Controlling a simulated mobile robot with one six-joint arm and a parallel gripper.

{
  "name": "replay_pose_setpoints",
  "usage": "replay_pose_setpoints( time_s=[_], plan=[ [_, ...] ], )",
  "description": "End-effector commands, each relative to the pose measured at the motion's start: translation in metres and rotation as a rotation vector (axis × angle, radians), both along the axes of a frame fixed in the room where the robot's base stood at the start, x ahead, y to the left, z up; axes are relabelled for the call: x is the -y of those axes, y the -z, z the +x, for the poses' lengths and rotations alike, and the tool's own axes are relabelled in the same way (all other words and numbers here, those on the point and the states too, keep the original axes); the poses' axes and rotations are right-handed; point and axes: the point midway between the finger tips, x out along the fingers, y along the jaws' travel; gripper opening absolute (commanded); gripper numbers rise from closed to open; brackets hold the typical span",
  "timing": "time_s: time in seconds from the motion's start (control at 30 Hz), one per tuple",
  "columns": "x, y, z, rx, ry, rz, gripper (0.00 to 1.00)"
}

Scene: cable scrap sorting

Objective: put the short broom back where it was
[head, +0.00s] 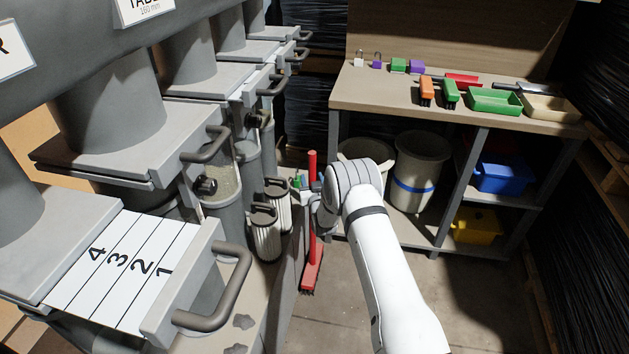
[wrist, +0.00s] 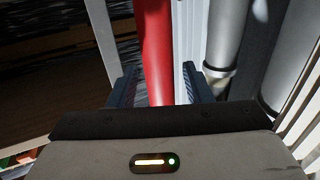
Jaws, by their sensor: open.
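The short broom is red. Its upright handle (head: 312,165) shows in the head view just left of my wrist, and its red head with dark bristles (head: 312,272) is low down beside a grey panel. My gripper (head: 308,190) is at the handle, partly hidden by my own wrist. In the wrist view the red handle (wrist: 155,45) runs between the two open fingers (wrist: 160,85), with a visible gap on the right side. I cannot tell whether the handle touches the left finger. The head's contact with the floor is unclear.
Grey machines with handles (head: 205,145) and filter cartridges (head: 265,230) stand left. A workbench (head: 385,92) at the back right carries hand brushes (head: 427,92) and trays (head: 495,102). Below are buckets (head: 418,165), a blue bin (head: 500,177) and a yellow bin (head: 478,226).

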Motion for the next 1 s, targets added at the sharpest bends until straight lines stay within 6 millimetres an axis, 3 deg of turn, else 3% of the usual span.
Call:
replay_pose_setpoints(
  time_s=[0.23,0.5,0.7,0.9,1.0],
  plan=[
    [0.001,0.003,-0.003,-0.001,0.000,0.000,0.45],
    [0.008,-0.004,-0.049,-0.002,0.001,0.000,0.45],
    [0.013,-0.004,-0.072,-0.002,0.001,0.000,0.45],
    [0.014,-0.005,-0.076,-0.001,0.001,0.000,0.45],
    [0.017,-0.016,-0.073,-0.023,0.005,-0.004,0.45]
  ],
)
